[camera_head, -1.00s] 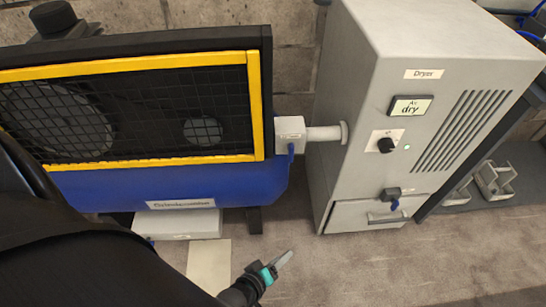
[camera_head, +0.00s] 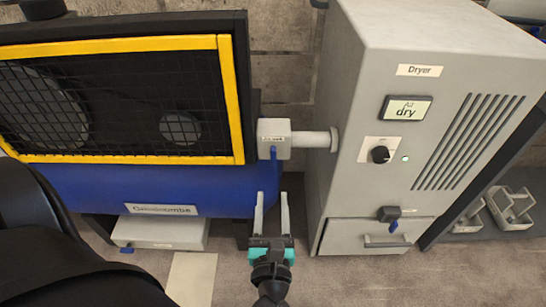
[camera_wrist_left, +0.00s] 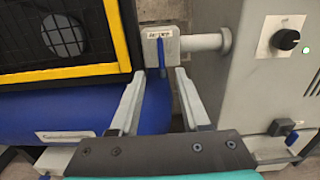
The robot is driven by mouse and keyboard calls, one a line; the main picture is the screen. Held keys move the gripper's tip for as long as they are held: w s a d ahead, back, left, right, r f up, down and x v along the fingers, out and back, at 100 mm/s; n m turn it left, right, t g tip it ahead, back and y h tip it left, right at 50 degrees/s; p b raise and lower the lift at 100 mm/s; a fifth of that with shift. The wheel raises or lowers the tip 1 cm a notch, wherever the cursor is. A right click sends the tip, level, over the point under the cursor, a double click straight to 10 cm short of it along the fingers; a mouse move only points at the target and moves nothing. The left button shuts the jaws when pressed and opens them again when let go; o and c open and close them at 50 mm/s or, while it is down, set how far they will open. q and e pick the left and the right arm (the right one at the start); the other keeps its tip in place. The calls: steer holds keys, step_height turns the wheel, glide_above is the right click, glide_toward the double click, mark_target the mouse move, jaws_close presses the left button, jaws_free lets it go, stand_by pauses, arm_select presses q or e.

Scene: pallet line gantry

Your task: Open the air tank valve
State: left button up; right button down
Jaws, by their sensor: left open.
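The valve is a grey block (camera_head: 274,138) with a label and a blue lever (camera_head: 274,153) hanging straight down. It sits at the right end of the blue air tank (camera_head: 90,190), on the white pipe to the dryer. My left gripper (camera_head: 272,197) is open and empty below the valve, its fingers pointing up at it. In the left wrist view the valve block (camera_wrist_left: 151,50) is straight ahead. The lower end of the blue lever (camera_wrist_left: 163,56) appears between the two fingertips (camera_wrist_left: 161,74); I cannot tell the depth gap. My right gripper is not in view.
The grey dryer (camera_head: 345,170) stands close on the right, with a knob (camera_head: 380,155) and a small blue-levered valve (camera_head: 390,215). The yellow-framed mesh guard (camera_head: 120,100) is at the left. A grey box (camera_head: 165,235) lies under the tank. Floor in front is clear.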

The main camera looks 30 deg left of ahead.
mark_target(273, 159)
arm_select(q)
steer(key=b+x, duration=0.1)
steer(key=x, duration=1.1)
steer(key=shift+w+a+b, duration=0.1)
steer(key=shift+w+b, duration=0.3)
steer(key=shift+w, duration=0.05)
steer(key=shift+w+a, duration=0.3)
steer(key=shift+w, duration=0.1)
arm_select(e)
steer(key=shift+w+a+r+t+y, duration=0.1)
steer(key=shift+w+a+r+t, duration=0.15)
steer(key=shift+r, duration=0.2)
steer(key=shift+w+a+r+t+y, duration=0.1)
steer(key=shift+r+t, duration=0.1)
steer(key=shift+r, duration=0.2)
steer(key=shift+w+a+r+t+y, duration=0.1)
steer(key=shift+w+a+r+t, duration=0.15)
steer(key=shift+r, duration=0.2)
arm_select(q)
steer(key=shift+c, duration=0.3)
jaws_close()
